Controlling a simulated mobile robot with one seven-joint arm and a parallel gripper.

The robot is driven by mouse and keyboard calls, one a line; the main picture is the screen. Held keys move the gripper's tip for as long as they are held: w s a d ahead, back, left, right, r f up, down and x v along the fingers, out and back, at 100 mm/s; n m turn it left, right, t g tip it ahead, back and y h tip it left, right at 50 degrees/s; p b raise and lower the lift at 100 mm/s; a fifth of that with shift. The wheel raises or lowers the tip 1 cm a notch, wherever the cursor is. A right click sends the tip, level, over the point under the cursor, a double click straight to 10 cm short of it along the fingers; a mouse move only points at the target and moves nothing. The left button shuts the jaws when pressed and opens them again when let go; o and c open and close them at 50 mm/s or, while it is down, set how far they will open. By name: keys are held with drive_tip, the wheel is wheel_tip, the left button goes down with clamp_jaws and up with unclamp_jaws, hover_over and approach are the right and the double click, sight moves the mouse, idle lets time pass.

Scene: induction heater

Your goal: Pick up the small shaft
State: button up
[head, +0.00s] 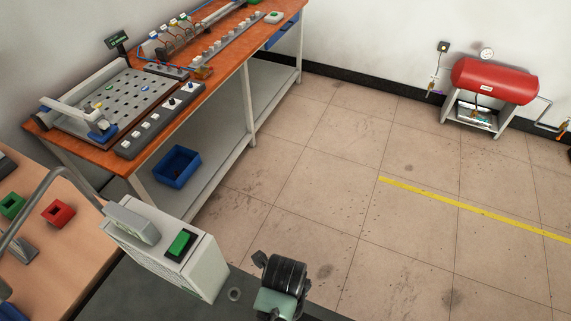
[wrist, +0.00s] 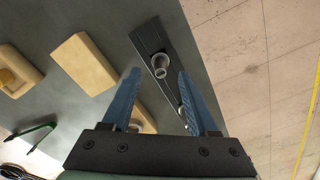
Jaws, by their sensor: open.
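In the wrist view, my gripper (wrist: 158,78) is open, its two blue fingers apart with nothing held between them. A short round grey metal piece (wrist: 160,66), which looks like a small shaft or ring, stands on a dark narrow plate (wrist: 148,38). It appears between the fingertips in the picture, but I cannot tell the height gap. A second round piece on the same plate is partly hidden by the right finger. In the head view, a small grey ring-like piece (head: 234,294) shows on the dark tabletop beside my arm; the fingers are hidden there.
Tan blocks (wrist: 88,62) lie left of the plate in the wrist view. In the head view, a pale box with a green switch (head: 170,250) stands left of my arm. An orange workbench (head: 222,62) stands behind.

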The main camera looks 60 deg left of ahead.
drive_tip(key=shift+f, duration=1.75)
drive_tip(key=shift+c, duration=0.2)
clamp_jaws()
drive_tip(key=shift+w+r, duration=0.1)
